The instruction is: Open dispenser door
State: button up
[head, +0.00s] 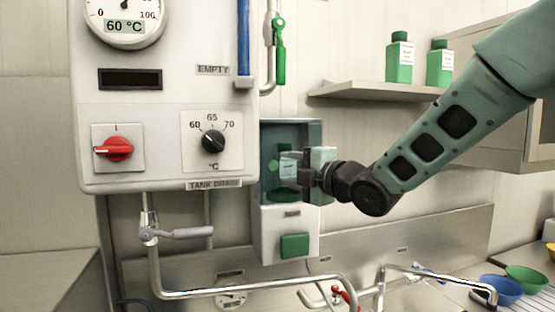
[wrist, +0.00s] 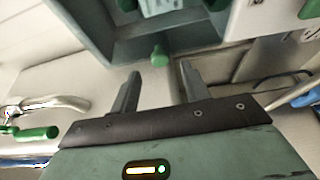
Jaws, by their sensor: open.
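The dispenser (head: 289,245) is a white wall box with a dark, see-through teal front door (head: 270,140) and a green button below. The door appears closed, but its edges are partly hidden by my gripper. A green round knob (head: 272,166) shows at the door's left side. My gripper (head: 290,168) is in front of the door, its fingers pointing left. In the wrist view, my gripper (wrist: 160,70) is open and empty, with the green knob (wrist: 160,54) just ahead of and between its fingertips. Contact cannot be told. A labelled item (wrist: 160,6) shows inside.
A white control panel (head: 160,170) with a red switch and black dial stands left of the dispenser. A pipe with a grey lever (head: 185,233) runs below it. A shelf (head: 375,92) with green bottles is at upper right. A tap and coloured bowls (head: 502,289) are at lower right.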

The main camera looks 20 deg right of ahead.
aim_at(275, 166)
jog(key=shift+p+x, duration=0.85)
jog(key=shift+x, duration=1.6)
grip_shut()
